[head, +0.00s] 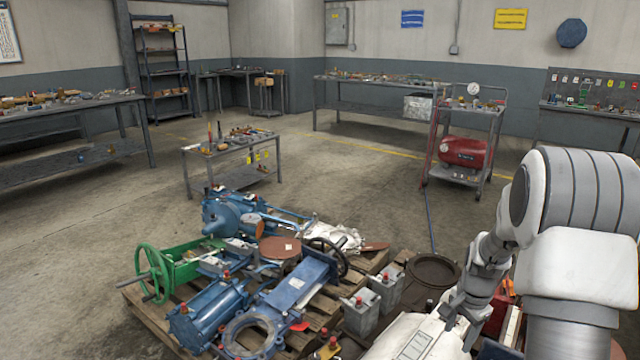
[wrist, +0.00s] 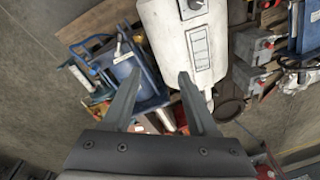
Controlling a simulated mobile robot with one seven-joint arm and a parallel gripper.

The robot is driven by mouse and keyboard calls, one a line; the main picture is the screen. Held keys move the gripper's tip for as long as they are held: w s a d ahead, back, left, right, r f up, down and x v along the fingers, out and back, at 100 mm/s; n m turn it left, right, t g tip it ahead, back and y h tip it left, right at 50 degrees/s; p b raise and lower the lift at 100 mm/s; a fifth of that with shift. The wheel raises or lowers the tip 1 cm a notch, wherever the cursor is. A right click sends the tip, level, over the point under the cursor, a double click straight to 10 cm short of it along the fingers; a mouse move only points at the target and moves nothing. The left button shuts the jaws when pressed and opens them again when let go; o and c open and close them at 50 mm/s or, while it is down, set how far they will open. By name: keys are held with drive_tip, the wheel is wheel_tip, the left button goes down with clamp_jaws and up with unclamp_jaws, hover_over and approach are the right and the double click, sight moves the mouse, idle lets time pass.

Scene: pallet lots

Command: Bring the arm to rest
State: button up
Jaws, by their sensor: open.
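My gripper (wrist: 160,73) shows in the wrist view with its two fingers spread apart and nothing held between them.
The pallet carries blue valves (head: 272,310), a green handwheel valve (head: 150,275) and grey boxes (head: 361,313). Behind it stand a small tool table (head: 232,146) and a cart with a red tank (head: 466,152). Workbenches line the walls. Floor at the left is clear.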

drive_tip(key=s+a+r+n+t, duration=0.1)
drive_tip(key=s+a+r+n, duration=0.3)
drive_tip(key=r, duration=0.5)
drive_tip(key=s+a+r+n+t, duration=0.1)
drive_tip(key=s+a+r+n, duration=0.1)
drive_tip(key=s+a+r, duration=0.55)
drive_tip(key=s+a+r+n+t, duration=0.1)
drive_tip(key=s+a+r+n, duration=0.25)
drive_tip(key=s, duration=0.25)
drive_tip(key=s+a+r+n+t, duration=0.1)
drive_tip(key=s+a+r+n, duration=0.1)
drive_tip(key=s+r+n, duration=0.3)
wheel_tip(320, 180, up, 20)
drive_tip(key=s+m+p, duration=0.1)
drive_tip(key=s+p, duration=0.1)
drive_tip(key=p, duration=1.8)
drive_tip(key=shift+f+p, duration=0.2)
drive_tip(key=shift+p, duration=0.2)
